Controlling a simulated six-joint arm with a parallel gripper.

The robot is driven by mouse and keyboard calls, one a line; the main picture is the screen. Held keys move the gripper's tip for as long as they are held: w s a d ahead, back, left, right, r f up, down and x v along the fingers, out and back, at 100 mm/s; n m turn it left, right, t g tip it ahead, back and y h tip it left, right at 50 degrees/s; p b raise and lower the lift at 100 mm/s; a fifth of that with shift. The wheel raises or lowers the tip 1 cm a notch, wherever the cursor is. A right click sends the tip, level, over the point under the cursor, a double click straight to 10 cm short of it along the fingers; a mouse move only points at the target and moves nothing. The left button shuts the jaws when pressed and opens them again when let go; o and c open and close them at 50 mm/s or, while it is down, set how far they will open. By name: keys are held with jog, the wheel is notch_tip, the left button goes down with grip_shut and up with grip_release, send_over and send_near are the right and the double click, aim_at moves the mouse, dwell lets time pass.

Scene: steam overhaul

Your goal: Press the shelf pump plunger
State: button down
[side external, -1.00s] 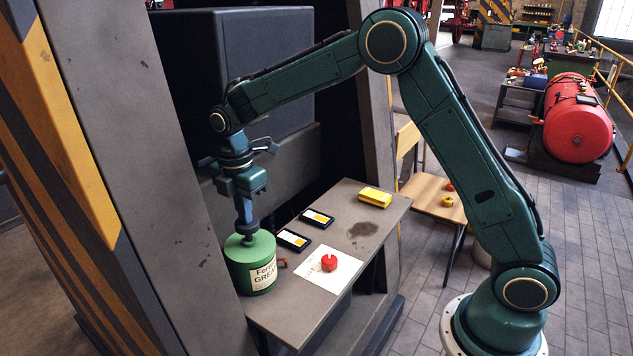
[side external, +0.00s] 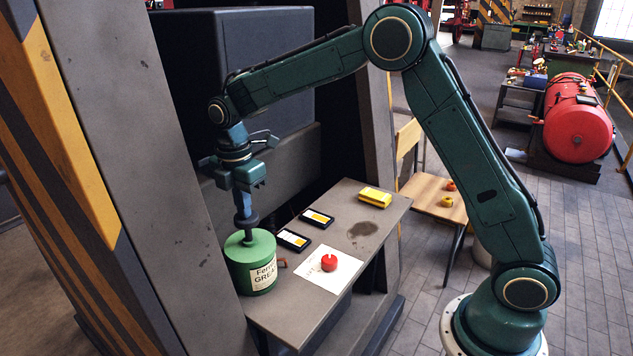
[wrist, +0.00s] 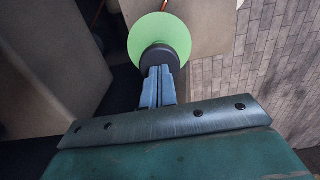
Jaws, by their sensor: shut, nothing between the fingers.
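The pump is a green can (side external: 249,273) with a lettered label, standing at the left end of the grey shelf. Its plunger has a dark round knob (side external: 247,221) on a short dark stem that rises from the middle of the lid. My gripper (side external: 243,211) points down directly over the knob, fingers shut and empty, with the tips at or very near the knob's top. In the wrist view the shut fingertips (wrist: 160,70) overlap the dark knob (wrist: 160,55), with the light green lid (wrist: 159,22) behind it. Exact contact is hard to tell.
On the grey shelf (side external: 375,205) lie two dark cards (side external: 293,239) with yellow and white faces, a yellow block (side external: 375,197), and a red knob-like part (side external: 328,263) on white paper (side external: 318,277). A dark upright wall stands close behind the can.

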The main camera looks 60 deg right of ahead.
notch_tip(320, 180, up, 11)
dwell(0.4)
jog(key=shift+a, duration=0.1)
dwell(0.9)
jog(key=s+d+r+m+t, duration=0.2)
jog(key=s+r+m, duration=0.15)
jog(key=s, duration=0.45)
jog(key=s+d+r+m+t, duration=0.1)
jog(key=s+d+r+m, duration=0.15)
jog(key=s+m, duration=0.4)
jog(key=s+f+m+t, duration=0.1)
jog(key=s+m, duration=0.3)
jog(key=s, duration=0.5)
jog(key=s+d+f+m+t, duration=0.1)
jog(key=s+f+m, duration=0.2)
jog(key=s, duration=0.5)
jog(key=shift+s+d+f+m+t, duration=0.25)
jog(key=shift+s+f+m+t, duration=0.15)
jog(key=shift+m, duration=0.1)
